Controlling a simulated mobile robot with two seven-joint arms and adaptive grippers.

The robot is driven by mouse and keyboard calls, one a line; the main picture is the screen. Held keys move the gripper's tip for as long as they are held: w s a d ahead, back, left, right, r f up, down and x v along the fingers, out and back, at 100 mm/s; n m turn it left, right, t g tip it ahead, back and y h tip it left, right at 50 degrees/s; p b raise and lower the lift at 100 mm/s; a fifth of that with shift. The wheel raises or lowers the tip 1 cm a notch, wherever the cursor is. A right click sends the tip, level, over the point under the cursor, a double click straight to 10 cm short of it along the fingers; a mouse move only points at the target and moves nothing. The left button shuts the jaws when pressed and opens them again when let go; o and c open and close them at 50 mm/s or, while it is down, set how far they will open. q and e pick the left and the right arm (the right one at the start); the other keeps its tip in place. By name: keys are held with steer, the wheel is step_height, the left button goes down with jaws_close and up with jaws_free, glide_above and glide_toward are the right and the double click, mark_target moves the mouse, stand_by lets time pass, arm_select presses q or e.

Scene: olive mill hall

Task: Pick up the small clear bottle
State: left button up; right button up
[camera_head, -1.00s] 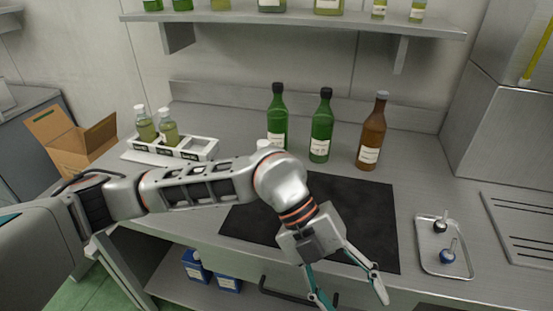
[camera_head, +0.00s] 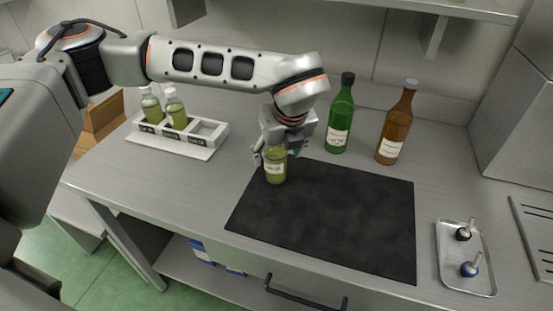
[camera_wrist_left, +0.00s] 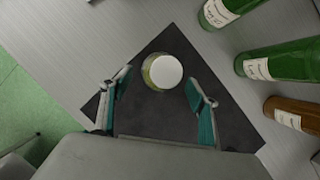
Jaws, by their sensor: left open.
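The small clear bottle (camera_head: 275,172) holds yellow-green liquid and has a white label. It stands upright at the back left corner of the dark mat (camera_head: 330,215). In the left wrist view its round white cap (camera_wrist_left: 163,70) shows from above. My left gripper (camera_head: 279,154) is over the bottle, pointing down, with its fingers apart on either side of the bottle's upper part. In the left wrist view the open left gripper (camera_wrist_left: 160,84) has the bottle between its fingertips, with a gap to each. The head view hides the cap behind the gripper. My right gripper is not in view.
A green bottle (camera_head: 341,118) and a brown bottle (camera_head: 396,125) stand behind the mat; the wrist view shows another green bottle (camera_wrist_left: 222,10). A white rack (camera_head: 207,132) with two small bottles stands left. A metal tray (camera_head: 441,236) lies right. The mat's middle is clear.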

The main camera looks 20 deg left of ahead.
mark_target(276, 160)
arm_select(q)
steer(key=p+x, duration=0.1)
steer(key=x, duration=0.4)
steer(key=shift+r, duration=0.1)
steer(key=c, duration=1.5)
